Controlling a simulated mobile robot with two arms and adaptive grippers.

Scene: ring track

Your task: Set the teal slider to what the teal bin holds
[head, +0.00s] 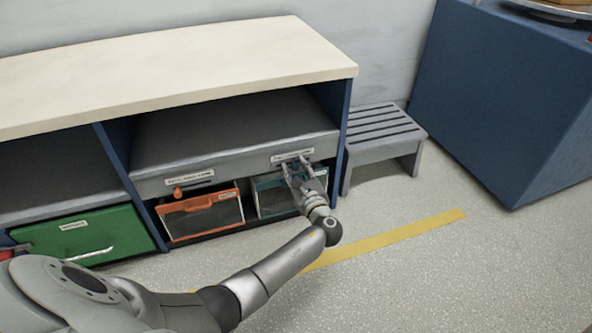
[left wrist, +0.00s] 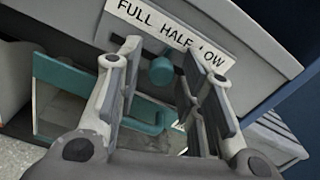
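The teal slider knob (left wrist: 162,70) sits on the grey shelf front, below the white label (left wrist: 172,32) reading FULL HALF LOW. It appears to be under HALF. My left gripper (head: 295,163) is at this label; in the left wrist view its open fingers (left wrist: 160,62) stand on either side of the knob, with small gaps visible. The teal bin (head: 262,182) is below, partly hidden by my gripper. Its clear front and teal handle (left wrist: 153,124) show in the left wrist view, but its contents cannot be made out. My right gripper is out of view.
An orange bin (head: 201,199) with an orange slider knob (head: 178,192) above it is left of the teal bin. A green bin (head: 85,235) is further left. A grey step stool (head: 380,125) stands right of the shelf unit. A yellow stripe (head: 400,236) crosses the open floor.

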